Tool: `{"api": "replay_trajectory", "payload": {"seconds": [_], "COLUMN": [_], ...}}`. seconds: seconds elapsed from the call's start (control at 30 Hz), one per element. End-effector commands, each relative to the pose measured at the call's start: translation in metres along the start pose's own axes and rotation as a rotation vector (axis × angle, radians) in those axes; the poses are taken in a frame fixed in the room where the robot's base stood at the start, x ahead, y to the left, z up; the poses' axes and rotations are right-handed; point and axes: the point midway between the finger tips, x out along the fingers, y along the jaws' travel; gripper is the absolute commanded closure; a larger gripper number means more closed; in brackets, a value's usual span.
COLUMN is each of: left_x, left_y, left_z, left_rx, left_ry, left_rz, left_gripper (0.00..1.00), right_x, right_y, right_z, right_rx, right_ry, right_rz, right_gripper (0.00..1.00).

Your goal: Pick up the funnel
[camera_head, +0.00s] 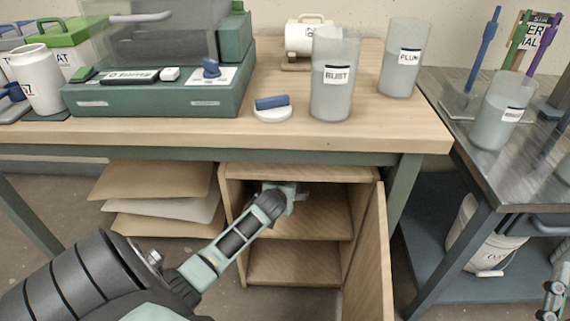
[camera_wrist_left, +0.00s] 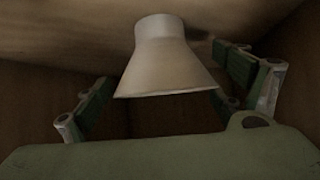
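The funnel (camera_wrist_left: 168,68) is pale beige, with a narrow neck at the top of the left wrist view and a wide mouth towards the bottom. It stands between the two spread fingers of my left gripper (camera_wrist_left: 165,88), with gaps visible on both sides. My left gripper (camera_head: 290,194) reaches into the open wooden cabinet (camera_head: 262,246) under the table, at its upper compartment. The funnel cannot be made out in the head view. A part of my right gripper (camera_head: 554,290) shows at the right edge; its fingers are not clear.
The cabinet door (camera_head: 374,262) stands open on the right. Boards (camera_head: 155,195) lie left of the cabinet. A white bucket (camera_head: 480,240) stands under the right table.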

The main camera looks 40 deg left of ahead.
Motion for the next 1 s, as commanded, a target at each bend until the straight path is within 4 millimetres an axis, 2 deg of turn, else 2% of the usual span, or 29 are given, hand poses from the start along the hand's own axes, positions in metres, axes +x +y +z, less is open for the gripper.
{"api": "replay_trajectory", "payload": {"seconds": [0.03,0.47,1.0], "left_x": [-0.0001,0.0000,-0.0009], "left_y": [0.0000,0.0002,0.0004], "left_z": [0.0002,0.0018,0.0035], "left_rx": [0.000,0.000,-0.001], "left_ry": [0.000,-0.003,-0.010], "left_rz": [0.000,0.000,0.000], "left_gripper": [0.17,0.53,0.54], "right_x": [0.0000,-0.0001,0.0005], "right_y": [0.0000,0.0000,0.0002], "right_z": [0.0001,0.0008,0.0035], "right_rx": [0.000,0.000,0.000], "right_ry": [-0.001,-0.003,-0.019], "right_rz": [0.000,0.000,0.001], "right_gripper": [0.71,0.71,0.71]}}
